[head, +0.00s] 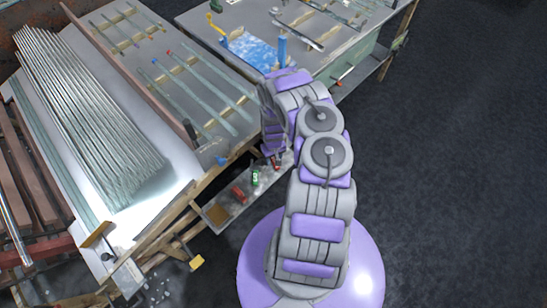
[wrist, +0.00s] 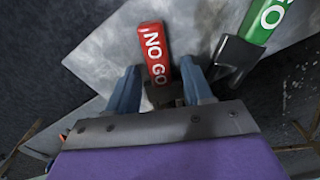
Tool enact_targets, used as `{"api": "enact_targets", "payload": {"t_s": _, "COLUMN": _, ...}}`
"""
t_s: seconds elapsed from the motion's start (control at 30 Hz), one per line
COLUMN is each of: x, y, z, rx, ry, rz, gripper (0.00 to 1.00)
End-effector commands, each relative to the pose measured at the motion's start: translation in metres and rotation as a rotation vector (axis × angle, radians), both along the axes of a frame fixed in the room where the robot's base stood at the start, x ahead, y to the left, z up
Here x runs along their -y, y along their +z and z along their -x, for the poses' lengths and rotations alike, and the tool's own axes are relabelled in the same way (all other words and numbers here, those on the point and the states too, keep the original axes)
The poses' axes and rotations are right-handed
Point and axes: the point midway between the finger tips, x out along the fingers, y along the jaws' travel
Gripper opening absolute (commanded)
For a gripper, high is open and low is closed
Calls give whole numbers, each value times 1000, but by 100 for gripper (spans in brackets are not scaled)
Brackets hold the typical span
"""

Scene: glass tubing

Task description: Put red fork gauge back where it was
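The red fork gauge (wrist: 154,50), marked "NO GO", shows in the wrist view with its dark fork end toward my gripper (wrist: 160,88). My gripper's two blue fingers stand apart on either side of the gauge's lower part, with visible gaps; it looks open. The fork tip is partly hidden by the gripper body. In the head view, my gripper (head: 272,157) is low over the right end of the grey shelf (head: 220,211), and a small red piece (head: 277,164) shows there, likely this gauge.
A green gauge (wrist: 265,20) with a dark fork lies close to the right finger; it also shows in the head view (head: 255,177). Another red object (head: 238,194) lies farther left on the shelf. Benches with glass tubes (head: 85,115) stand behind. Dark floor is open at right.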

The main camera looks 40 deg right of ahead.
Motion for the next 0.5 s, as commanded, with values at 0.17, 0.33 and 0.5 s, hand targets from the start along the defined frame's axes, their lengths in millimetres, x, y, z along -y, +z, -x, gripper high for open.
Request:
{"api": "enact_targets", "payload": {"t_s": 0.17, "x": 0, "y": 0, "z": 0, "rx": 0, "ry": 0, "rz": 0, "gripper": 50}}
{"api": "enact_targets", "payload": {"t_s": 0.33, "x": 0, "y": 12, "z": 0, "rx": 0, "ry": -2, "rz": 1, "gripper": 50}}
{"api": "enact_targets", "payload": {"t_s": 0.5, "x": 0, "y": 39, "z": 0, "rx": -1, "ry": 1, "rz": 2, "gripper": 50}}
